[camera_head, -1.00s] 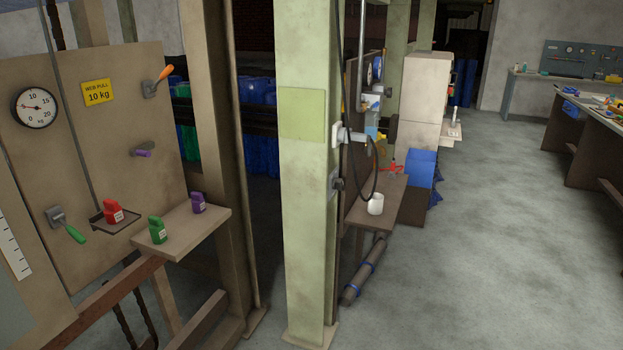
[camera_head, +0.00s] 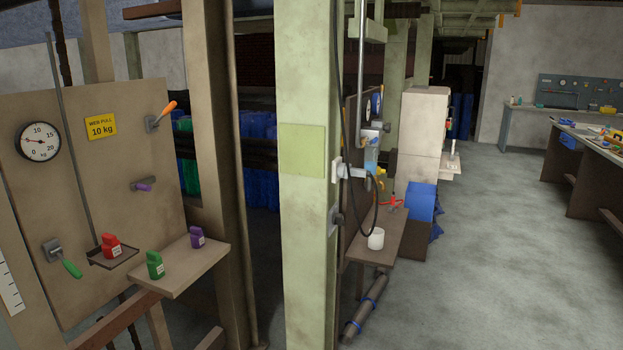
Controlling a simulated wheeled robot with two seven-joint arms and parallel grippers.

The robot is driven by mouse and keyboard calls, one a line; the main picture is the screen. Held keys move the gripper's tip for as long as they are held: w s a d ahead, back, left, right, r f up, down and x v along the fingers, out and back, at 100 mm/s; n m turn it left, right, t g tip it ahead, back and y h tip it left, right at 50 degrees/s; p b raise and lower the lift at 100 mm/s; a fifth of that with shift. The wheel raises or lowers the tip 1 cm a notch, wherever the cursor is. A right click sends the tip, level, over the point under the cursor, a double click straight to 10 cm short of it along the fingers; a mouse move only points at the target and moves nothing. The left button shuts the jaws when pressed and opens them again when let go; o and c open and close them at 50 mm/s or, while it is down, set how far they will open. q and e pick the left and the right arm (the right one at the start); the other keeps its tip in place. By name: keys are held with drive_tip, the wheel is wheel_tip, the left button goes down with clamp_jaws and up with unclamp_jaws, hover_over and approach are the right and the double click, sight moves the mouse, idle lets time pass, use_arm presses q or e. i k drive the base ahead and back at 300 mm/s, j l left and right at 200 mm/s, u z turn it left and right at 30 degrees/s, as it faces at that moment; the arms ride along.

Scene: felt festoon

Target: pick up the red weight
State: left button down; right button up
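The red weight (camera_head: 111,247) stands on a small dark hanger pan (camera_head: 113,260) at the lower end of a thin rod, in front of a beige panel at the left. A green weight (camera_head: 155,265) and a purple weight (camera_head: 197,237) stand on a wooden shelf (camera_head: 180,268) just right of the pan. Neither of my grippers shows in the head view.
The panel holds a dial gauge (camera_head: 39,142), a yellow "WEB PULL 10 kg" sign (camera_head: 101,125) and levers with orange (camera_head: 168,109), purple (camera_head: 145,187) and green (camera_head: 72,268) handles. A pale green post (camera_head: 305,200) stands centrally. Open floor (camera_head: 490,260) lies right.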

sight(112, 248)
drive_tip(key=u, duration=0.35)
drive_tip(key=i+l+u, duration=0.35)
drive_tip(key=u, duration=0.15)
drive_tip(key=i+l+u, duration=0.1)
drive_tip(key=i+l, duration=0.15)
drive_tip(key=i+l+u, duration=0.15)
drive_tip(key=i+l, duration=0.15)
drive_tip(key=l, duration=0.15)
drive_tip(key=i+l+u, duration=0.1)
drive_tip(key=l, duration=0.3)
drive_tip(key=i+l, duration=0.55)
drive_tip(key=l, duration=0.15)
